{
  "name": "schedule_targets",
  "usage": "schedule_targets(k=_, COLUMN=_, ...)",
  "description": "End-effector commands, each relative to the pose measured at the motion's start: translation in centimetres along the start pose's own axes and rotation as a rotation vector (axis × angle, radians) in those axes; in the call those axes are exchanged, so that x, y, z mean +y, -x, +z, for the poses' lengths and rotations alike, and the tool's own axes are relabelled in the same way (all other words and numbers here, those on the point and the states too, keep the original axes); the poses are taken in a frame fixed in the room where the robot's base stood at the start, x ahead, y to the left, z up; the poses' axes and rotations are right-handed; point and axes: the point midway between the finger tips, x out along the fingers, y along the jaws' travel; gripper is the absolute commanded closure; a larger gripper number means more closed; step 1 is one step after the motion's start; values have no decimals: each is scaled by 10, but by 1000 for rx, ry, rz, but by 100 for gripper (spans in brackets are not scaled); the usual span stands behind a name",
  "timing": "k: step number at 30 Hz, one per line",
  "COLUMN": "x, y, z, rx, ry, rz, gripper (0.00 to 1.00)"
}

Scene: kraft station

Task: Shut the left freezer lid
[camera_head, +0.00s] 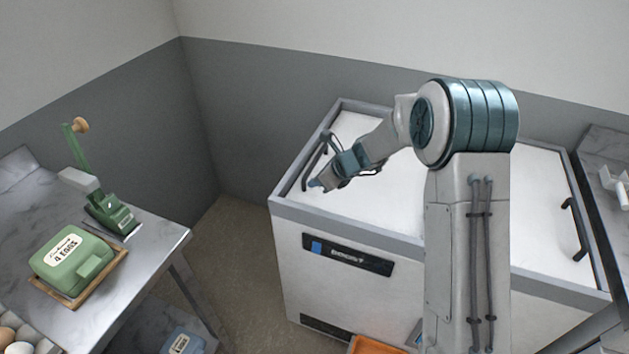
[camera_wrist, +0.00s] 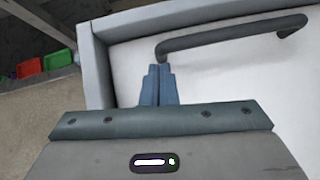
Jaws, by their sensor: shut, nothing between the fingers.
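The freezer (camera_head: 350,280) is a white chest with a grey rim. Its white left lid (camera_head: 365,212) lies within the rim, looking flat; my arm hides part of it. A dark bar handle (camera_head: 314,161) sits near the lid's left edge. My gripper (camera_head: 316,184) is over the lid's left part, beside the near end of the handle. In the wrist view, the shut blue fingers (camera_wrist: 158,84) point at the white lid (camera_wrist: 215,75), just beside one end of the handle (camera_wrist: 230,37). The fingers are not around the handle; I cannot tell whether they touch it or the lid.
A second dark handle (camera_head: 576,229) is at the freezer's right end. A marble-topped table (camera_head: 150,250) at left holds a green box (camera_head: 70,262) and a green press (camera_head: 110,212). A counter (camera_head: 605,180) stands close on the right. Bare floor (camera_head: 235,260) lies between table and freezer.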

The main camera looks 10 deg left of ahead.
Motion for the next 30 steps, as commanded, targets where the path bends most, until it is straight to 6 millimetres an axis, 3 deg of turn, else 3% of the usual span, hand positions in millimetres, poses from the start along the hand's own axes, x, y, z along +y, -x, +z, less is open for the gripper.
schedule_targets(k=3, x=-7, y=23, z=-19, rx=2, ry=-6, rz=-11, gripper=100)
schedule_targets(k=9, x=-6, y=69, z=-18, rx=5, ry=-4, rz=-11, gripper=100)
schedule_targets(k=15, x=-6, y=102, z=-18, rx=6, ry=-5, rz=-9, gripper=100)
schedule_targets(k=25, x=-3, y=118, z=-18, rx=10, ry=5, rz=-5, gripper=100)
schedule_targets(k=30, x=15, y=144, z=-19, rx=51, ry=180, rz=-1, gripper=100)
